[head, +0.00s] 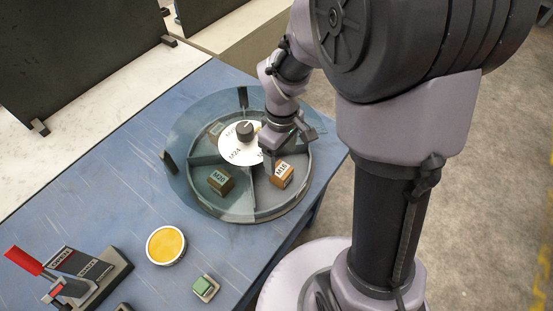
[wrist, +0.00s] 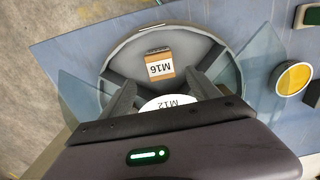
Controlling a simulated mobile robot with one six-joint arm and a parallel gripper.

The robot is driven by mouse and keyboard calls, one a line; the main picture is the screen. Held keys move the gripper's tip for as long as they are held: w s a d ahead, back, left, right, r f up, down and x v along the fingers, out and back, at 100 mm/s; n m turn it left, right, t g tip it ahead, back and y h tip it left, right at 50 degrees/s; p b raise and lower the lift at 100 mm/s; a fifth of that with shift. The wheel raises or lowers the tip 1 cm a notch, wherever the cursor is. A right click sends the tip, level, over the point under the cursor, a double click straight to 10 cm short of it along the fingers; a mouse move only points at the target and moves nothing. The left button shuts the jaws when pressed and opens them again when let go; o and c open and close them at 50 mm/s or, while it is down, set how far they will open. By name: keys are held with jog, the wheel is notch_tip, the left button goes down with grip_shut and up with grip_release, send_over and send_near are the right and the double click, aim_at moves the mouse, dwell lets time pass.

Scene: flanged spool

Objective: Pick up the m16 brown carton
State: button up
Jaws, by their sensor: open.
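The M16 brown carton (head: 281,175) sits in the front-right compartment of the round divided tray (head: 262,213), its white label facing up. In the wrist view the M16 carton (wrist: 159,66) lies beyond my fingertips, with nothing over it. My gripper (head: 288,143) is above the tray, just behind the carton in the head view. In the wrist view my gripper (wrist: 163,82) has its two dark fingers spread wide with nothing between them at the tips. The fingers are apart from the carton.
A clear bluish cover (head: 190,140) spans part of the tray. An M20 carton (head: 221,181) sits in the neighbouring compartment. A white hub disc (head: 236,153) with a dark knob stands at the centre. A yellow round pad (head: 166,245), green button (head: 204,287) and red-handled lever (head: 25,261) stand on the table.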

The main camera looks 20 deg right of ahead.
aim_at(281, 169)
jog(key=f+b, duration=0.1)
jog(key=f, duration=0.1)
jog(key=f+b, duration=0.1)
jog(key=f, duration=0.2)
jog(key=f+b, duration=0.1)
jog(key=f, duration=0.2)
jog(key=shift+s+b, duration=0.25)
jog(key=shift+b, duration=0.05)
jog(key=shift+r, duration=0.15)
grip_shut()
